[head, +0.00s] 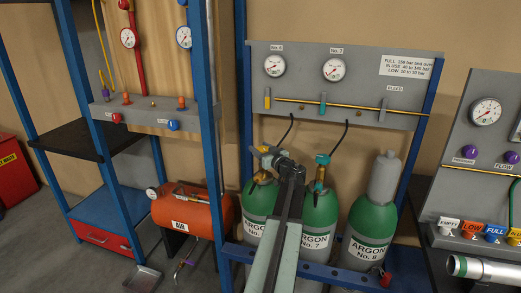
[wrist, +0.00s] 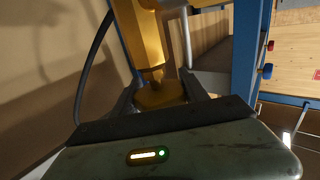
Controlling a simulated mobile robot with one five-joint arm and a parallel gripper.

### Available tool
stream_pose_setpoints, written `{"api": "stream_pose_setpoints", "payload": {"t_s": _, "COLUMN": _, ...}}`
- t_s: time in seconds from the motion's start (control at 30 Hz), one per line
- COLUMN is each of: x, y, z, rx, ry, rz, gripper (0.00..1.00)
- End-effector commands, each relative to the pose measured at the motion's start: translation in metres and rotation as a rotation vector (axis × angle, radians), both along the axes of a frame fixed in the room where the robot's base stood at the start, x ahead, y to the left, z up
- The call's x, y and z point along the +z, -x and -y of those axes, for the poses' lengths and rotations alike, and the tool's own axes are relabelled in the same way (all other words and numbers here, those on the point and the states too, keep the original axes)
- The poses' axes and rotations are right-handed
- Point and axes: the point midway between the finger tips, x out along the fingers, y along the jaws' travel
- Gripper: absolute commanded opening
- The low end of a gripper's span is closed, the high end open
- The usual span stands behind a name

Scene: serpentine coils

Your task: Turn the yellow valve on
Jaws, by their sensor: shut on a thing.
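A green gas cylinder (head: 257,202) stands at the left of the rack, with a yellow valve (head: 262,177) on its top. My gripper (head: 268,153) is at this valve, at the end of my arm, which hides part of the cylinder. In the wrist view the yellow valve (wrist: 141,40) fills the upper middle. Its lower knob-like part (wrist: 160,93) is between the two fingers of my gripper (wrist: 163,90), which are shut on it. How far the valve is turned cannot be told.
Cylinder Argon No. 7 (head: 319,214) with a teal valve (head: 322,160) stands close on the right, then capped Argon No. 8 (head: 369,226). Behind is a gauge panel (head: 360,75) with a small yellow handle (head: 267,98). A blue post (head: 207,130) and an orange tank (head: 190,208) are left.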

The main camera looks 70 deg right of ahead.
Motion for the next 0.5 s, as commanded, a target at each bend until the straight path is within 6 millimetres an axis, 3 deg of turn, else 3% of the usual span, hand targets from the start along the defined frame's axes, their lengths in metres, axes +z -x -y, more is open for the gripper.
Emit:
{"api": "stream_pose_setpoints", "payload": {"t_s": 0.1, "x": -0.0001, "y": -0.0001, "z": -0.0002, "rx": 0.0, "ry": 0.001, "rz": -0.001, "gripper": 0.11}}
{"api": "stream_pose_setpoints", "payload": {"t_s": 0.13, "x": -0.0001, "y": -0.0001, "z": 0.0, "rx": 0.0, "ry": 0.001, "rz": -0.001, "gripper": 0.57}}
{"api": "stream_pose_setpoints", "payload": {"t_s": 0.2, "x": -0.0001, "y": -0.0003, "z": 0.0, "rx": 0.0, "ry": 0.001, "rz": -0.001, "gripper": 0.74}}
{"api": "stream_pose_setpoints", "payload": {"t_s": 0.5, "x": 0.0001, "y": -0.0001, "z": -0.0003, "rx": 0.0, "ry": 0.0, "rz": 0.0, "gripper": 0.74}}
